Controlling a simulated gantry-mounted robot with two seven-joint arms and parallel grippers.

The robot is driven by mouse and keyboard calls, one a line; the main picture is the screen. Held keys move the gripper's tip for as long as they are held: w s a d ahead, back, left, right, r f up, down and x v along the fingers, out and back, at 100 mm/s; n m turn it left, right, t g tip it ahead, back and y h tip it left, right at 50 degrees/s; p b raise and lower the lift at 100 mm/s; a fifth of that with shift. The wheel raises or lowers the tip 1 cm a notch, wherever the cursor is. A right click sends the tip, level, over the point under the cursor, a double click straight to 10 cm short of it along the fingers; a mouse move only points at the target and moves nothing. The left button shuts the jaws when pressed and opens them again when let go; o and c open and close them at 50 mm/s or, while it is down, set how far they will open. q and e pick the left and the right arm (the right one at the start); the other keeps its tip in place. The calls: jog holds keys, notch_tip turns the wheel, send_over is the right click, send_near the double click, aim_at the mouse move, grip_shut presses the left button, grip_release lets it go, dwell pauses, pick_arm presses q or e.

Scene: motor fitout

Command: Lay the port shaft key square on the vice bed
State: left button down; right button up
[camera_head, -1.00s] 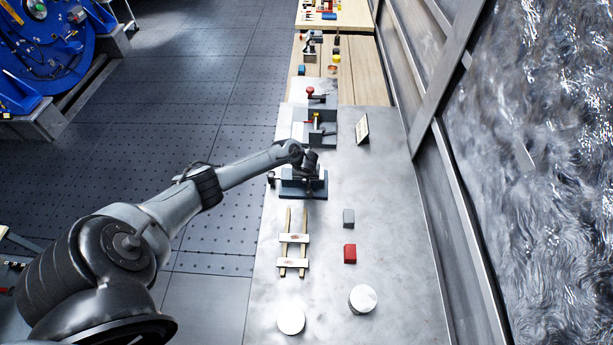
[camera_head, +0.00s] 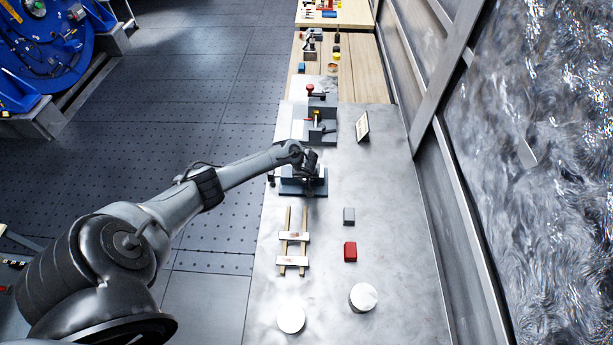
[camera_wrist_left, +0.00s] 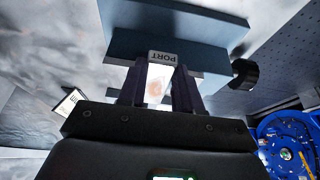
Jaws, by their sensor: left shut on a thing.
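My left gripper (camera_wrist_left: 158,92) is shut on a pale, bright piece (camera_wrist_left: 157,80) with a reddish mark, taken to be the port shaft key. A small label reading PORT (camera_wrist_left: 162,57) shows at the piece's far end. Beyond the fingertips is the blue-grey vice (camera_wrist_left: 185,50), with a dark round knob (camera_wrist_left: 243,74) to its right. In the head view my left gripper (camera_head: 309,178) is over the vice (camera_head: 303,190) and hides part of it. I cannot tell whether the key touches the bed. My right gripper is not in view.
Nearer on the metal bench (camera_head: 400,270), two pale bars (camera_head: 294,236) lie across wooden rails. A grey fixture (camera_head: 320,125) and small sign (camera_head: 362,126) are beyond the vice.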

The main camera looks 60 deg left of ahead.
pick_arm(q)
jog(key=c, duration=0.8)
grip_release()
jog(key=shift+o, duration=0.2)
jog(key=shift+r, duration=0.3)
jog(key=shift+o, duration=0.3)
jog(key=shift+s+d+r, duration=0.1)
jog(key=shift+d+r, duration=0.05)
jog(key=shift+r, duration=0.2)
jog(key=p+v, duration=0.3)
jog(key=v, duration=0.6)
jog(key=shift+r, duration=0.2)
jog(key=shift+s+d, duration=0.1)
